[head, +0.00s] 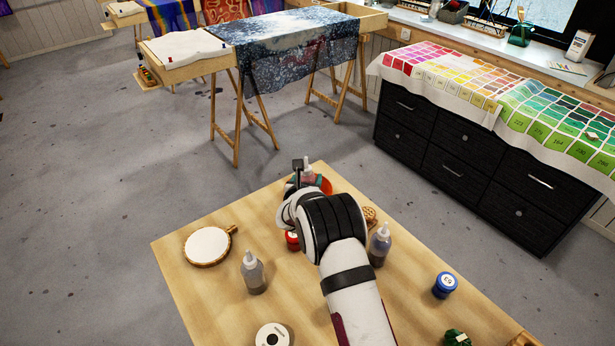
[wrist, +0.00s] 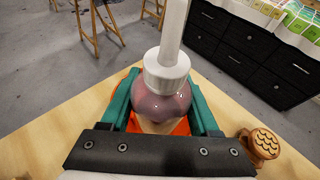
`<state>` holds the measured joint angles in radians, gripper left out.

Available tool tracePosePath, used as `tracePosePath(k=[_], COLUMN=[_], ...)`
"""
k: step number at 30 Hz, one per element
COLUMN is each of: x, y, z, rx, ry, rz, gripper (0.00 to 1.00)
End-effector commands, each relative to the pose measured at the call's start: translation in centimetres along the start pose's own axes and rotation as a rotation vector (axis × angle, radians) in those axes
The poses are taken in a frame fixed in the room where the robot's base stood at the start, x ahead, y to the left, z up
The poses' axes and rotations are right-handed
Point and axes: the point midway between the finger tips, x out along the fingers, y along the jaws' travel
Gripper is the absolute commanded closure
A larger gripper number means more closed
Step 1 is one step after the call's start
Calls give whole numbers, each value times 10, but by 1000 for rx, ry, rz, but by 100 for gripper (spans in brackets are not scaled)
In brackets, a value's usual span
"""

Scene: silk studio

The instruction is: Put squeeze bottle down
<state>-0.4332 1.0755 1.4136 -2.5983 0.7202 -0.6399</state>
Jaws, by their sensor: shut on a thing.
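My gripper (wrist: 163,122) is shut on a squeeze bottle (wrist: 162,100) with a white nozzle and a translucent pinkish body. The green fingers press on either side of it, and it looks upright. In the head view the held squeeze bottle (head: 308,168) shows near the far corner of the wooden table (head: 180,270), mostly hidden by my wrist. An orange-red thing (wrist: 178,126) lies below and behind the bottle. It also shows in the head view (head: 326,186). Whether the bottle's base touches anything is hidden.
Two other squeeze bottles, left (head: 253,274) and right (head: 380,246), stand near my arm. A round hoop (head: 207,246), a red jar (head: 292,240), a blue jar (head: 445,285), a white spool (head: 272,336) and a carved wooden stamp (wrist: 262,145) also sit on the table. The left front is bare.

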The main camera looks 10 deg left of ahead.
Motion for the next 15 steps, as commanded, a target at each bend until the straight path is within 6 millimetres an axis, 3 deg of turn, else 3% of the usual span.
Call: tracePosePath(k=[2, 3, 6, 8, 15], x=[1, 1, 1, 1, 1], y=[0, 0, 0, 0, 0], z=[-2, -3, -2, -2, -2], rx=[0, 0, 0, 0, 0], ry=[-1, 0, -1, 0, 0], rz=[0, 0, 0, 0, 0], gripper=[95, 36, 18, 8, 8])
